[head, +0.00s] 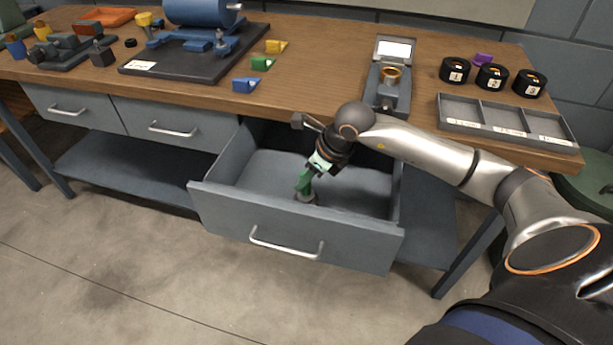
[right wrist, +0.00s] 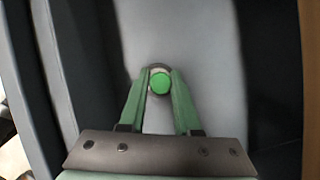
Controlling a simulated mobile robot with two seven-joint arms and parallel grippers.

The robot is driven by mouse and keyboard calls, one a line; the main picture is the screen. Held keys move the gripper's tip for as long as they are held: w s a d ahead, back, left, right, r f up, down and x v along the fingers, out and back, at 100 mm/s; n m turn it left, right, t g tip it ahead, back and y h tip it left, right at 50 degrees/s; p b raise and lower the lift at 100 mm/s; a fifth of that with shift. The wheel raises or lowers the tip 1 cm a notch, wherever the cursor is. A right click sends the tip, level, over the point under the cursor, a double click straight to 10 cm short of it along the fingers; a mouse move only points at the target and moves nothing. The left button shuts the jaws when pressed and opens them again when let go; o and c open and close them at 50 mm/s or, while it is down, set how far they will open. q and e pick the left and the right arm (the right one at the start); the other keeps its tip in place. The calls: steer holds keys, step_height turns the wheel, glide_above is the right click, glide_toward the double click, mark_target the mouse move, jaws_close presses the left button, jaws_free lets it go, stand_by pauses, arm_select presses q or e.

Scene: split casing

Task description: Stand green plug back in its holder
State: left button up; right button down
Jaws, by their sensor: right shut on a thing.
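My right gripper (head: 304,190) reaches down into the open drawer, its green fingers pointing at the drawer floor. In the right wrist view the gripper (right wrist: 161,88) is shut on the green plug (right wrist: 161,83), whose round green end shows between the fingertips. A dark grey round part (right wrist: 157,67) shows just behind the plug; I cannot tell whether it is the holder or part of the plug. In the head view a small grey round piece (head: 310,198) shows at the fingertips, and the plug is hard to tell from the green fingers. My left gripper is out of view.
The drawer (head: 295,232) is pulled out, with walls close around my gripper and an otherwise bare floor. The bench top above holds a blue motor casing (head: 200,12), coloured wedges (head: 262,64), a device with a screen (head: 394,50), black numbered cylinders (head: 491,77) and a grey tray (head: 505,104).

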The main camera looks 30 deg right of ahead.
steer(key=shift+f+b, duration=0.45)
steer(key=shift+f, duration=0.05)
steer(key=c, duration=0.5)
jaws_free()
steer(key=shift+c, duration=0.2)
steer(key=shift+r+p, duration=2.75)
steer(key=shift+r, duration=1.25)
